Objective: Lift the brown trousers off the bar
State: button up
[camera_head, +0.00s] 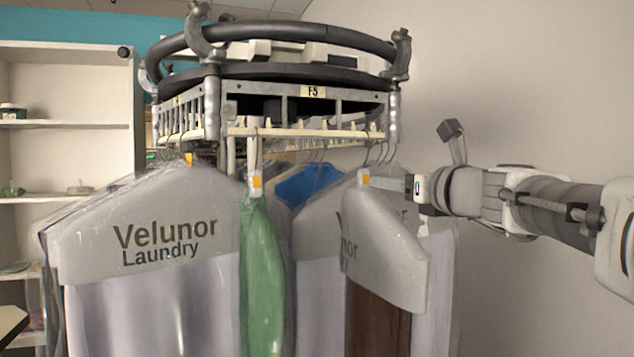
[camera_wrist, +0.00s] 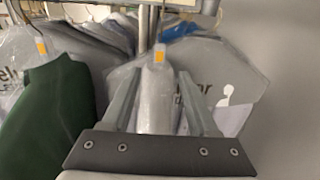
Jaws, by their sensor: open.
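The brown trousers (camera_head: 376,322) hang on the bar (camera_head: 300,133) at the right front, in a clear bag under a pale printed shoulder cover with an orange tag. My gripper (camera_head: 376,181) reaches in from the right, its fingers at the top of this cover beside the tag. In the wrist view my gripper (camera_wrist: 159,82) is open, with one finger on each side of the narrow edge of a bagged garment (camera_wrist: 157,105) with an orange tag. The brown cloth itself does not show there. I cannot tell whether the fingers touch the bag.
A green garment (camera_head: 262,280) and a large "Velunor Laundry" bag (camera_head: 150,235) hang to the left. A blue garment (camera_head: 305,184) hangs behind. A round dark rail (camera_head: 280,32) stands above the bar. Shelves (camera_head: 65,125) stand far left; bare wall (camera_head: 540,100) is right.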

aim_at(366, 178)
jog(key=shift+p+x, duration=0.85)
jog(key=shift+x, duration=5.15)
jog(key=shift+s+a, duration=0.1)
grip_shut()
jog(key=shift+r+p, duration=1.65)
jog(key=shift+r, duration=0.15)
jog(key=shift+b+v, duration=0.75)
jog(key=shift+v, duration=2.8)
